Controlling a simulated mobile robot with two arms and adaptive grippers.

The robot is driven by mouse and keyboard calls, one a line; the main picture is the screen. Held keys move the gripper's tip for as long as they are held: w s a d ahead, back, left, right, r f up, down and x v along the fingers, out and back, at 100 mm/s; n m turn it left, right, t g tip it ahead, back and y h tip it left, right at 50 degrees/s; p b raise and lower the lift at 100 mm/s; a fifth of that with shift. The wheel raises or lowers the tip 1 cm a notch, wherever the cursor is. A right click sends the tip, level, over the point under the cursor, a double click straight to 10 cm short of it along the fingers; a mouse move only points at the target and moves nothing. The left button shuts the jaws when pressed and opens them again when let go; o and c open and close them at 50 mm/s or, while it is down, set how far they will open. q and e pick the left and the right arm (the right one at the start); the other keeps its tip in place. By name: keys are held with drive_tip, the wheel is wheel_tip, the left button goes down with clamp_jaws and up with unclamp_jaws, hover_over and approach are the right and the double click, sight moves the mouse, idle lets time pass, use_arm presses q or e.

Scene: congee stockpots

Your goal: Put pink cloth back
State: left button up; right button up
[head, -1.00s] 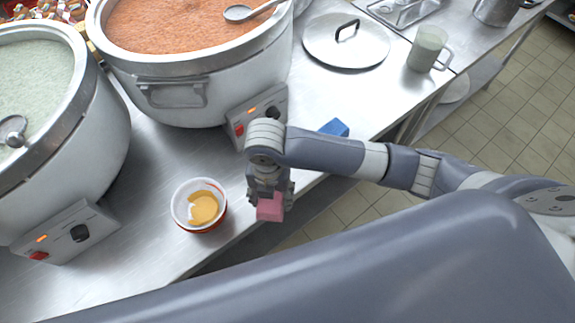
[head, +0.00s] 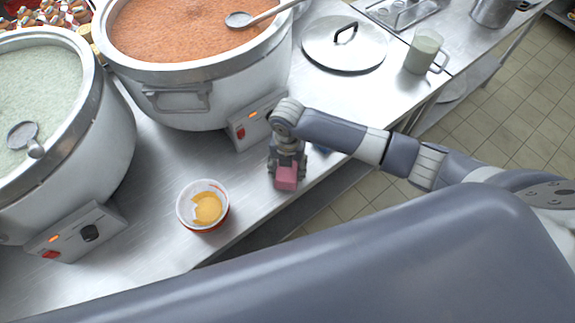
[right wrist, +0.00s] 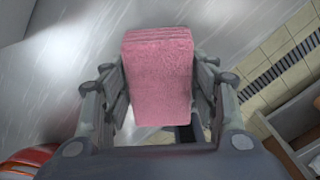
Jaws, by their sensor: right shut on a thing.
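The pink cloth (head: 286,178) is a small folded block held in my right gripper (head: 287,166). In the right wrist view the cloth (right wrist: 157,78) fills the space between the two fingers, which are shut on it. In the head view the gripper and cloth are at the front edge of the steel counter (head: 150,180), right of the bowl. Whether the cloth touches the counter I cannot tell. A blue item (head: 322,149), mostly hidden behind my right arm, lies on the counter. My left gripper is not in view.
A bowl (head: 203,206) with yellow contents stands left of the gripper. A pot of orange congee (head: 180,85) and a pot of pale green congee (head: 90,150) stand behind and left. A lid (head: 345,55) and a mug (head: 421,52) are at the back right.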

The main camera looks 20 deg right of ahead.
drive_tip(key=shift+f, duration=0.15)
drive_tip(key=o, duration=1.1)
wheel_tip(320, 180, up, 12)
drive_tip(key=b, duration=0.1)
drive_tip(key=shift+r+b, duration=0.2)
drive_tip(key=shift+b, duration=0.1)
